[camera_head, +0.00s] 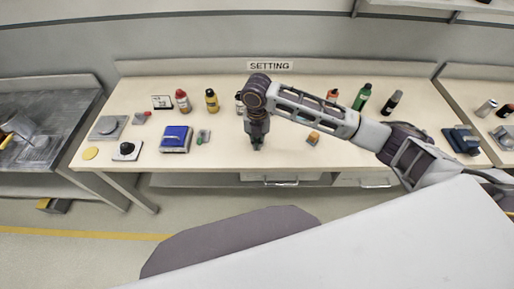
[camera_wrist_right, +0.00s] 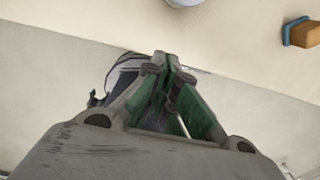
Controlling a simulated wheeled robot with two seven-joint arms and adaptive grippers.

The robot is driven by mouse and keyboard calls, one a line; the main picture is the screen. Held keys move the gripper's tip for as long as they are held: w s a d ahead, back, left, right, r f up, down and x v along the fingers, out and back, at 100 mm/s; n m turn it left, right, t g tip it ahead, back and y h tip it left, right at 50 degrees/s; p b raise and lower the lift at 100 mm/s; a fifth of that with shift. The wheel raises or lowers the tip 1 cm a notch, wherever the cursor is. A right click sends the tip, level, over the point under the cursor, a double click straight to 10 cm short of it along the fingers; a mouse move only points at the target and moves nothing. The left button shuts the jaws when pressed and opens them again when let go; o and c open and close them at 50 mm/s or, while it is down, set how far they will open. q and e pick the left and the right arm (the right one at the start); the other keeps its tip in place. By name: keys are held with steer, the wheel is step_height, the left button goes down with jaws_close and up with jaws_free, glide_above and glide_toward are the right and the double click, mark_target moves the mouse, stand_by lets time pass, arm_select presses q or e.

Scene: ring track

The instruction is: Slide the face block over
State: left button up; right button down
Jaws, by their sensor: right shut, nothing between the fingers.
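A small orange-tan block (camera_head: 313,138) lies on the table to the right of my right gripper; I take it for the face block, but cannot be sure. The right wrist view shows an orange-tan block with a blue-grey side (camera_wrist_right: 305,33) at the upper right edge, partly cut off. My right gripper (camera_head: 257,143) points down near the table's front edge, shut and empty, apart from the block. Its closed fingers (camera_wrist_right: 166,66) show in the right wrist view. My left gripper is not in view.
The long table (camera_head: 230,158) has a sign reading SETTING (camera_head: 269,66) at the back. A blue box (camera_head: 176,139) and a small green item (camera_head: 203,136) lie to the left. Several bottles, including a green one (camera_head: 362,97), stand at the back. The front right tabletop is mostly clear.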

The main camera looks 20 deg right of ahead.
steer(key=f, duration=1)
steer(key=shift+w+d+p, duration=0.1)
steer(key=shift+w+p, duration=0.3)
steer(key=shift+w+d, duration=0.25)
steer(key=shift+w, duration=0.5)
steer(key=shift+w+d, duration=0.2)
steer(key=shift+w, duration=0.55)
steer(key=shift+w+d, duration=0.25)
steer(key=shift+w, duration=0.5)
steer(key=w, duration=0.2)
steer(key=w+d+b, duration=0.1)
steer(key=w, duration=0.2)
steer(key=w+d+b, duration=0.1)
steer(key=w, duration=0.2)
steer(key=shift+w+d, duration=0.2)
steer(key=shift+d, duration=0.05)
steer(key=shift+w+d+b, duration=0.25)
steer(key=shift+w+b, duration=0.1)
steer(key=shift+w, duration=0.3)
steer(key=shift+w+d+b, duration=0.2)
steer(key=shift+w+b, duration=0.15)
steer(key=shift+w, duration=0.3)
